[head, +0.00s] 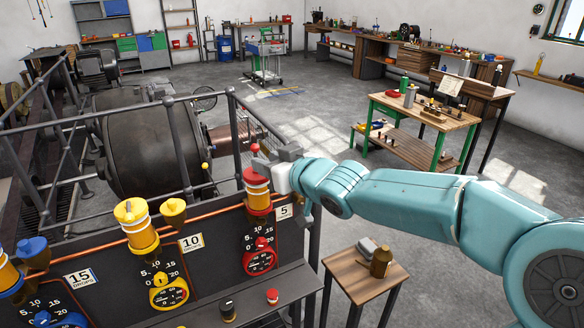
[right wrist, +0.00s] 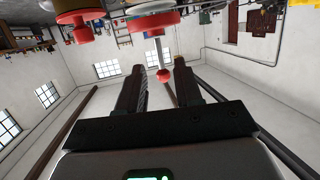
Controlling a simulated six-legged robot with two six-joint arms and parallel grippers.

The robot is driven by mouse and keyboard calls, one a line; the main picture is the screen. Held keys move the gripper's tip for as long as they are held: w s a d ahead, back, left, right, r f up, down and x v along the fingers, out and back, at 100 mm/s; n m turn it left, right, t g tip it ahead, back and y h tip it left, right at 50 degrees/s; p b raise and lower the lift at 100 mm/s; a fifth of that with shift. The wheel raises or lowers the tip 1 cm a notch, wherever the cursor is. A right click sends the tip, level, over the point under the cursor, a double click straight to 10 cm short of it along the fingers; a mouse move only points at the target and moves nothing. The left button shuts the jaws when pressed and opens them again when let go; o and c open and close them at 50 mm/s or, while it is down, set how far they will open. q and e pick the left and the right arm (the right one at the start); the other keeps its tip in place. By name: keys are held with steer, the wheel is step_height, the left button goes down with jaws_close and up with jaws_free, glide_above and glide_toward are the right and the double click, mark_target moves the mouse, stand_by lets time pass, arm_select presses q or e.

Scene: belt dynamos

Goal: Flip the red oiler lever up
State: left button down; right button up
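The red oiler (head: 258,199) stands at the right end of the dark panel, above the sign "5". A red ball on a thin stem, its lever (head: 255,149), rises from the red cap. In the right wrist view, which looks upside down, the lever (right wrist: 163,75) runs straight out from the cap (right wrist: 154,22). My right gripper (head: 272,160) is at the top of the red oiler. Its fingers (right wrist: 164,82) are apart, with the red ball appearing between them and a gap on each side. I cannot tell whether either finger touches it. My left gripper is in neither view.
A yellow oiler (head: 142,233) and a blue-topped oiler (head: 32,248) stand further left on the panel. A grey railing (head: 177,148) runs behind, before a large dark machine (head: 140,150). A small wooden stool (head: 350,280) stands at the right. Open floor lies beyond.

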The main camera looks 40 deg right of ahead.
steer(key=p+v, duration=0.3)
steer(key=v, duration=0.6)
steer(key=shift+a, duration=0.1)
